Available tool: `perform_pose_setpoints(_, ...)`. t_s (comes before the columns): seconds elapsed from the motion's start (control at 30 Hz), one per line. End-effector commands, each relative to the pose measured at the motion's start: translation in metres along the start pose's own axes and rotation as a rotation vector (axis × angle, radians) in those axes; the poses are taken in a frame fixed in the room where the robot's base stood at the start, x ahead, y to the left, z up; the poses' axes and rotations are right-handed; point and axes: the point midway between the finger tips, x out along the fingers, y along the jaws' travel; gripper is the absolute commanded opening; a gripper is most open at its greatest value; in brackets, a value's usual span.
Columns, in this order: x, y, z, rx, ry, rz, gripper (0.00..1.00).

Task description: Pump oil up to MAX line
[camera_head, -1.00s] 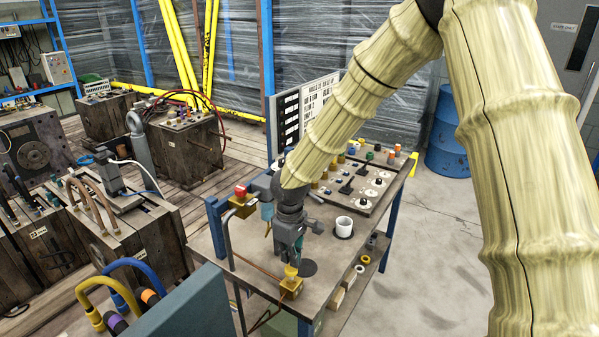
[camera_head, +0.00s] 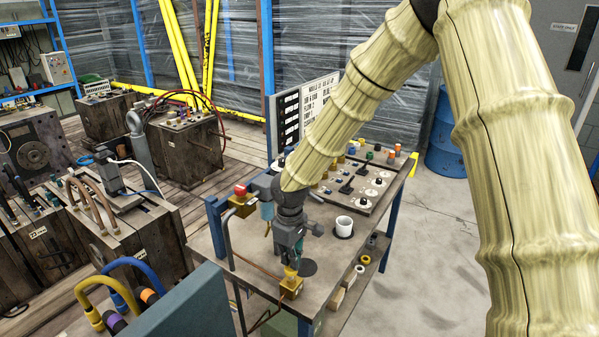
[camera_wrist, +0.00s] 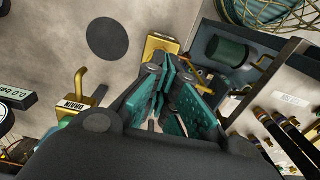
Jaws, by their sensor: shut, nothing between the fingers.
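A small brass block with a yellow top (camera_head: 290,283) sits at the near edge of the workbench (camera_head: 235,262). It appears to be the pump, and a thin copper-coloured pipe runs left from it. In the wrist view the brass block (camera_wrist: 160,44) lies just beyond my fingertips. My gripper (camera_head: 293,261), with teal fingers, points down over the block's yellow top, shut and empty. I cannot tell whether it touches the top. A bluish see-through vessel (camera_head: 267,210) stands behind my wrist, partly hidden. I cannot make out an oil level or a MAX line.
A red knob (camera_head: 240,190) stands at the bench's left. A brass tap with a DRAIN label (camera_wrist: 73,105) shows in the wrist view. A flat dark disc (camera_wrist: 112,38) lies on the bench.

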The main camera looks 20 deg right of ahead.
Motion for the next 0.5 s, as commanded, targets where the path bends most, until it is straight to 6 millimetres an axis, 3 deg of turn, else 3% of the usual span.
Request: perform_pose_setpoints(0.5,0.0101,0.0001,0.0001,0.000,0.000,0.000,0.00)
